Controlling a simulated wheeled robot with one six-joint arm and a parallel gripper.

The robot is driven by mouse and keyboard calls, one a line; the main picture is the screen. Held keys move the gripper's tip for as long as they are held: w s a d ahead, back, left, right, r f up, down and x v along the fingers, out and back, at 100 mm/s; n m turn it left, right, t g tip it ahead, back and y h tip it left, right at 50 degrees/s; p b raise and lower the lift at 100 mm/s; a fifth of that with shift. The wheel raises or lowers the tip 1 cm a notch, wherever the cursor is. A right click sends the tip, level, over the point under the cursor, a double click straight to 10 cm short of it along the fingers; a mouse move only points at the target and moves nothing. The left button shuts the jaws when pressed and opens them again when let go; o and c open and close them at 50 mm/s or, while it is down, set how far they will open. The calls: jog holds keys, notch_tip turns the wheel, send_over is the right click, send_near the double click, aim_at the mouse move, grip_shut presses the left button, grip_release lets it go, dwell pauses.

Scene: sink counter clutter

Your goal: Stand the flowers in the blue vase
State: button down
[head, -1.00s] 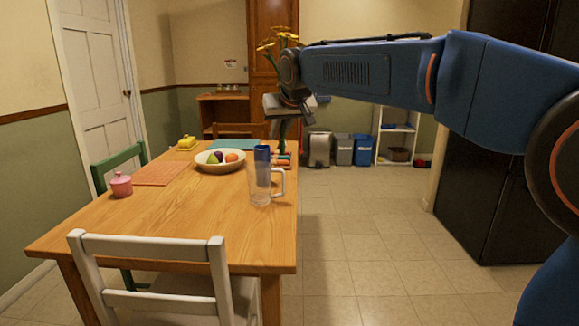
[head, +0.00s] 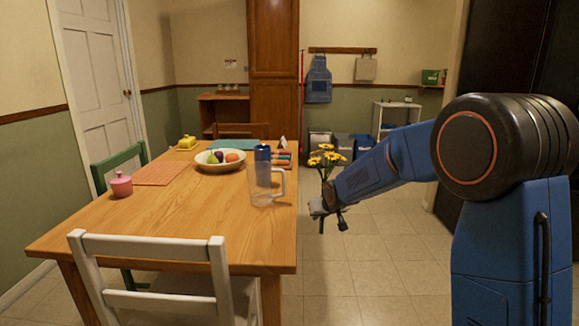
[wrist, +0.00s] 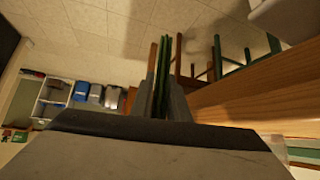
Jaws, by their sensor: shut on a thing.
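The yellow flowers (head: 326,158) stand upright in my gripper (head: 319,207), just off the right edge of the table. My gripper is shut on their green stems (wrist: 158,75), which show between the fingers in the wrist view. The stem ends hang below the gripper, over the floor. The blue vase (head: 263,152) stands on the table near its right edge, to the left of my gripper. A clear pitcher stands in front of the vase, so its lower part shows only through the pitcher. The vase cannot be made out in the wrist view.
The clear pitcher (head: 262,188) has its handle to the right. The table (head: 190,215) is clear in front. White chair (head: 150,245) at the near side.

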jog(key=s+d+f+m+h, duration=0.1)
jog(key=s+d+f, duration=0.4)
jog(key=d+f, duration=0.55)
jog(key=s+d+f+m+h, duration=0.1)
jog(key=s+d+f, duration=0.5)
jog(key=f, duration=0.7)
notch_tip(320, 180, down, 15)
jog(key=s+d, duration=0.1)
jog(key=s, duration=0.1)
jog(key=shift+d, duration=0.15)
